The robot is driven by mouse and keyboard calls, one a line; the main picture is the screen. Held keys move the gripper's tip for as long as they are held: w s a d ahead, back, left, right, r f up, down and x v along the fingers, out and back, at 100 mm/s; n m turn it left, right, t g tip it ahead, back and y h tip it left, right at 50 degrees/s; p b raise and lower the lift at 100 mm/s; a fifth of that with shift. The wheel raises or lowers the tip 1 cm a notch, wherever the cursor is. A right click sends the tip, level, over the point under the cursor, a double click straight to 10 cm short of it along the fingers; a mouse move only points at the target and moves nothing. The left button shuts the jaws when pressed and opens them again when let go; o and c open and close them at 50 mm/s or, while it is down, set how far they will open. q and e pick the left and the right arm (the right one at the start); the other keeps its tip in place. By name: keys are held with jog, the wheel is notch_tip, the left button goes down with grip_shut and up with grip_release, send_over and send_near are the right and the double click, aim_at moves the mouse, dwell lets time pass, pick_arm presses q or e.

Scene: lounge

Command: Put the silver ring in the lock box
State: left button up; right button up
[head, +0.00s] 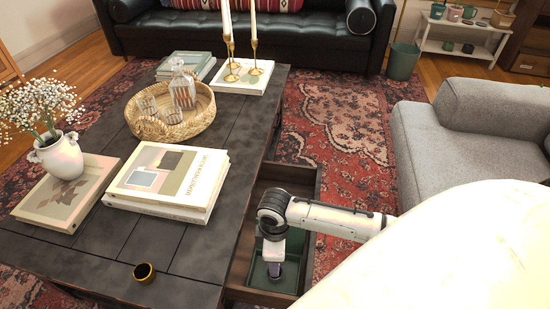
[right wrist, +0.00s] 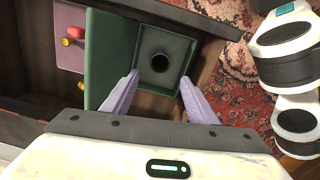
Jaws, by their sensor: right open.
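A green lock box stands open in the table's drawer; its green lid (right wrist: 108,58) is tipped to the left and its rim (right wrist: 160,92) surrounds a grey-green well. In the well is a small dark round shape (right wrist: 160,62) on a paler floor; I cannot tell surely if it is the silver ring. The box also shows in part in the head view (head: 285,278). My right gripper (right wrist: 159,80) is open, pointing down over the box, a fingertip on each side of the well, nothing between them. It hides part of the box in the head view (head: 273,268). My left gripper is not in view.
The drawer (head: 262,297) is pulled out from the dark table (head: 200,240). Beside the lid lies a purple piece with yellow and red knobs (right wrist: 70,42). A gold-coloured ring-like object (head: 144,272) is on the table near stacked books (head: 170,182). A grey sofa (head: 450,140) stands right.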

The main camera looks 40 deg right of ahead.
jog(key=s+a+m+t+y, duration=0.2)
jog(key=s+a+t+y, duration=0.15)
jog(key=a, duration=0.75)
jog(key=s+r+m+t, duration=0.3)
jog(key=r+m+t, duration=0.2)
jog(key=r, duration=0.2)
jog(key=shift+s+d+m, duration=0.25)
jog(key=shift+s+m, duration=0.15)
